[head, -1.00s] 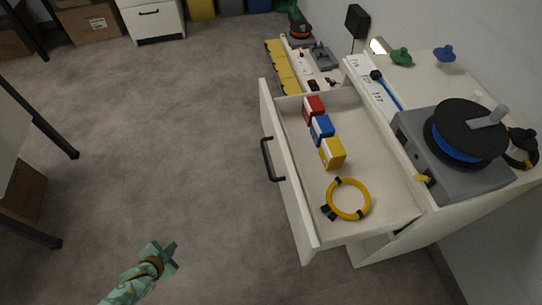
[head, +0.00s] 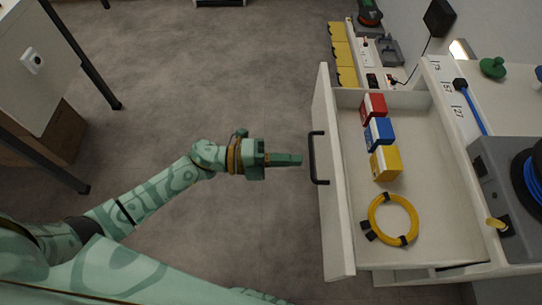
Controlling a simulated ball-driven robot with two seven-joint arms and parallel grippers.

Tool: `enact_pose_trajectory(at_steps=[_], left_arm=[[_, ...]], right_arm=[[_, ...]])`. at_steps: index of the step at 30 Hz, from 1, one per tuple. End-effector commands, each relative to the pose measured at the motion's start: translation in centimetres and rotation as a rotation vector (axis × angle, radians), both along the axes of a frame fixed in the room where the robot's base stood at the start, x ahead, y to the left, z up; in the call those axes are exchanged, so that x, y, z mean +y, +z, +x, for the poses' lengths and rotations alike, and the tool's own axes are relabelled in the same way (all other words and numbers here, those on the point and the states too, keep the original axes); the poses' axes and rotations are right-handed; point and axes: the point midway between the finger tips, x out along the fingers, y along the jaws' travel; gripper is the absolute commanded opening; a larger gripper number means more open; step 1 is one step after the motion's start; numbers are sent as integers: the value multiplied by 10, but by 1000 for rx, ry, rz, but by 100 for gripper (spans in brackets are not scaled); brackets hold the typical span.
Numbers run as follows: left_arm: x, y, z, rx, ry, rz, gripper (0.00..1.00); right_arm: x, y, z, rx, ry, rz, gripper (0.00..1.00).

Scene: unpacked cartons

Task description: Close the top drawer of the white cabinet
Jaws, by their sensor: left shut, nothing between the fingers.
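The white cabinet (head: 508,92) stands at the right with its top drawer (head: 428,205) pulled out to the left. The drawer front (head: 330,190) has a black handle (head: 313,158). Inside lie a red box (head: 373,106), a blue box (head: 379,132), a yellow box (head: 386,163) and a yellow cable coil (head: 393,219). My left gripper (head: 300,160) is shut and empty. My right gripper is not in view.
A grey reel device (head: 503,180) and a green knob-like item (head: 493,67) sit on the cabinet top. A shelf with yellow bins (head: 342,55) stands behind the drawer. A table (head: 38,60) is at the upper left. The floor between is clear.

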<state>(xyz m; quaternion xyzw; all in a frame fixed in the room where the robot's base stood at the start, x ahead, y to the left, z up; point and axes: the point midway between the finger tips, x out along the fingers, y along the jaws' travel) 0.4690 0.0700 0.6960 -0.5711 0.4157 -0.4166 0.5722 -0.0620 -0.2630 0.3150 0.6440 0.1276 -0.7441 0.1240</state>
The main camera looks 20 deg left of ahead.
Motion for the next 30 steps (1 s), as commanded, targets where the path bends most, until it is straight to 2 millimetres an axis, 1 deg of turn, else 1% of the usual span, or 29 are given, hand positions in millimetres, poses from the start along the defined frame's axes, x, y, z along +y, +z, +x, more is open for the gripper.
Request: enact_pose_trajectory(at_steps=[1,6,9,12,16,30], left_arm=[[-10,-1,4,0,0,-3,0],[-39,-2,13,1,0,-3,0],[-51,-2,17,3,1,-2,0],[-58,-1,19,3,1,-1,0],[-61,0,21,2,2,-1,0],[-64,0,21,2,2,-1,0]], right_arm=[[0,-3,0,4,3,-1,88],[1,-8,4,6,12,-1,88],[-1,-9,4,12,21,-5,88],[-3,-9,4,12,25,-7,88],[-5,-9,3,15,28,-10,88],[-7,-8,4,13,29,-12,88]])
